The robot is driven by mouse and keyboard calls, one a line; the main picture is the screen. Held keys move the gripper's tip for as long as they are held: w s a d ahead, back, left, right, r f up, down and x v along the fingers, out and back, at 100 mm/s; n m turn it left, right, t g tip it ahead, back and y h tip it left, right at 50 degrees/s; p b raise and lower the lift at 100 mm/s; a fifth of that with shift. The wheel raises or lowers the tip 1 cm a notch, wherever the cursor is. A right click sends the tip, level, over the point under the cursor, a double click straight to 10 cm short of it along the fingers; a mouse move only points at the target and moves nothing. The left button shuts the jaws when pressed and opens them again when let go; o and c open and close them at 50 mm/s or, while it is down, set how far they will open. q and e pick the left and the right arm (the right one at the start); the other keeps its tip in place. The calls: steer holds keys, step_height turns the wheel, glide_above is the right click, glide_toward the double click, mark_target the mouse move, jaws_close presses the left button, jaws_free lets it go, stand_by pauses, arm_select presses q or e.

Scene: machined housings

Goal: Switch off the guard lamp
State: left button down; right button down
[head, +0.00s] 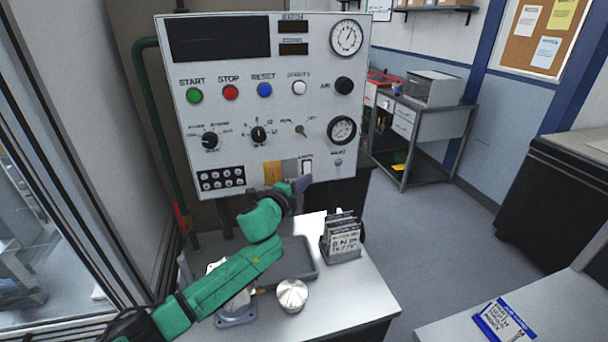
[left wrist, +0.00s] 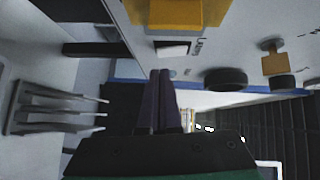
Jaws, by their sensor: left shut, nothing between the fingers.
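The upright control panel (head: 270,110) carries a small white rocker switch (head: 307,167) near its lower edge, right of a grey plate and an orange plate. The rocker also shows in the left wrist view (left wrist: 172,50), white in a dark surround; its label is too blurred to read, so I cannot tell for sure that it is the lamp's. My left gripper (head: 303,183) is shut and empty, just below the rocker. In the left wrist view its purple fingertips (left wrist: 160,76) point toward the rocker with a small apparent gap. Which way the rocker is tipped is unclear.
Close by are a black socket block (head: 221,179), a small knob (head: 338,162) and a gauge (head: 342,130). Higher are START (head: 194,95), STOP (head: 230,92) and RESET (head: 265,90) buttons. Below, the table holds a dark tray (head: 303,257), a metal part (head: 292,294) and a card rack (head: 342,240).

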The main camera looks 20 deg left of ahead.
arm_select(q)
steer(key=shift+w+a+f, duration=0.25)
steer(key=shift+w+a, duration=0.25)
steer(key=shift+w, duration=0.25)
steer(key=shift+s, duration=0.1)
steer(key=b, duration=0.3)
steer(key=shift+w+a+m+t, duration=0.2)
steer(key=shift+w+m+t, duration=0.1)
steer(key=shift+t, duration=0.1)
steer(key=shift+f, duration=0.15)
